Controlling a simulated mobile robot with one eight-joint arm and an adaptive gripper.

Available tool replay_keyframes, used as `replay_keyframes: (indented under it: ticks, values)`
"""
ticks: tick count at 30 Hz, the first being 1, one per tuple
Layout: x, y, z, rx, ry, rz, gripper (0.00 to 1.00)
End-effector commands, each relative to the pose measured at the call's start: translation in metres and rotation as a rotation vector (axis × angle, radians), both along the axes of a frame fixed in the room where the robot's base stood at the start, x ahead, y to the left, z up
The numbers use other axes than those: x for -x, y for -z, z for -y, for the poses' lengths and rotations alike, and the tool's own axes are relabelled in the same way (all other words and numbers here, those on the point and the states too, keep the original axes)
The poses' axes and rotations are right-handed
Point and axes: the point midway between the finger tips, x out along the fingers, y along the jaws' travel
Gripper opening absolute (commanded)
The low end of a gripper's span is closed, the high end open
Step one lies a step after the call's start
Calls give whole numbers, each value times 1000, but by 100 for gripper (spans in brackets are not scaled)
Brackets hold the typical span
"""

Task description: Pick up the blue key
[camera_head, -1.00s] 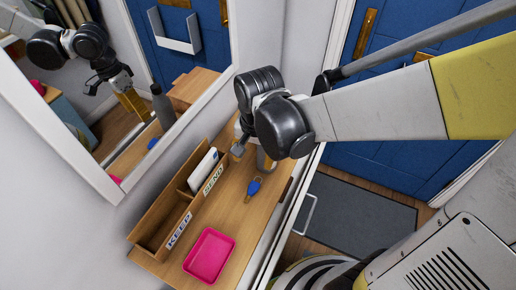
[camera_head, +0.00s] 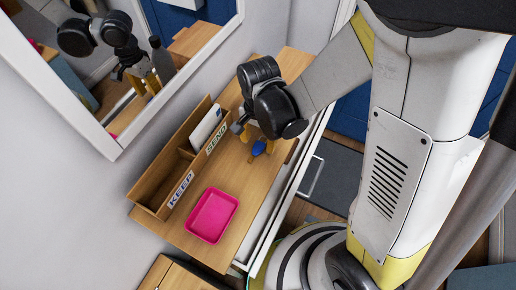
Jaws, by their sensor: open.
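The blue key (camera_head: 258,148) lies on the wooden tabletop, to the right of the wooden organizer and beyond the pink tray. Only its blue head shows clearly; the rest is small or partly hidden. My gripper (camera_head: 247,134) is low over the table, right at the key, with its fingers pointing down. It is open. My dark wrist hides part of the fingers, and I cannot tell whether a finger touches the key.
A wooden organizer (camera_head: 154,193) with KEEP and SEND labels stands along the wall, a white item (camera_head: 205,126) in its SEND part. A pink tray (camera_head: 211,215) lies at the near end of the table. A mirror (camera_head: 172,85) hangs on the left.

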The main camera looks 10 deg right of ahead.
Motion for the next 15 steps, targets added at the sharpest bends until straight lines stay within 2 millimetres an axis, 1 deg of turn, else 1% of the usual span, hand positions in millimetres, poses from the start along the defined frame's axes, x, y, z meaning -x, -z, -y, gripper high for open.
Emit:
replay_keyframes:
  ticks: [1,3,5,10,11,12,14,15]
  values:
    - [0,14,0,0,0,0,54]
    - [0,23,0,0,0,0,54]
    - [0,26,0,0,0,0,54]
    - [0,24,0,0,0,0,54]
    - [0,24,0,0,0,0,53]
    - [0,24,0,0,0,0,40]
    - [0,24,0,0,0,0,22]
    - [0,24,0,0,0,0,10]
